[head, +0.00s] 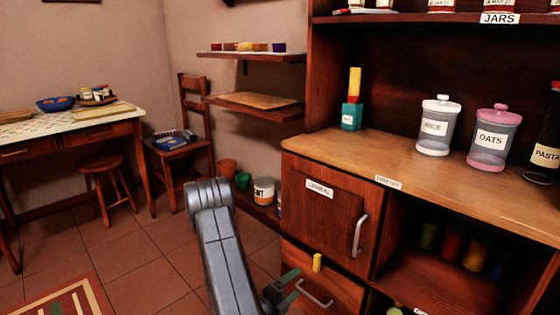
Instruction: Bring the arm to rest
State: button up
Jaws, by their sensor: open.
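My gripper (291,287) is in the lower middle of the head view, at the end of my grey arm (222,240), which rises and bends over in front of the cabinet. Its two green-tipped fingers are apart and I see nothing between them. The gripper is low, by the drawer (335,292) with a curved metal handle (313,293). A small yellow piece (317,262) shows at the drawer's top edge, just right of and above the fingers. I cannot tell whether the fingers touch the drawer.
The cabinet door (325,212) above the drawer looks shut. The wooden counter (400,165) holds jars and a yellow-and-teal item (352,100). An open shelf (450,275) is at right. A chair (180,145), stool (100,180) and table (70,123) stand at left. Tiled floor (140,250) is free left of my arm.

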aim_at(316, 264)
jog(key=b+x, duration=0.2)
jog(key=x, duration=0.9)
jog(key=shift+d+f+b, duration=0.1)
jog(key=shift+b, duration=0.2)
jog(key=n, duration=0.4)
jog(key=shift+s+r, duration=0.2)
jog(key=shift+r, duration=0.1)
jog(key=n, duration=0.6)
jog(key=shift+s+d+r, duration=0.1)
jog(key=shift+s+r, duration=0.05)
jog(key=shift+r, duration=0.25)
jog(key=n+p, duration=0.3)
jog(key=r+n+p, duration=0.1)
jog(key=n+p, duration=0.2)
jog(key=n, duration=0.1)
jog(key=shift+r, duration=0.15)
jog(key=shift+n+p, duration=0.4)
jog(key=shift+p, duration=0.1)
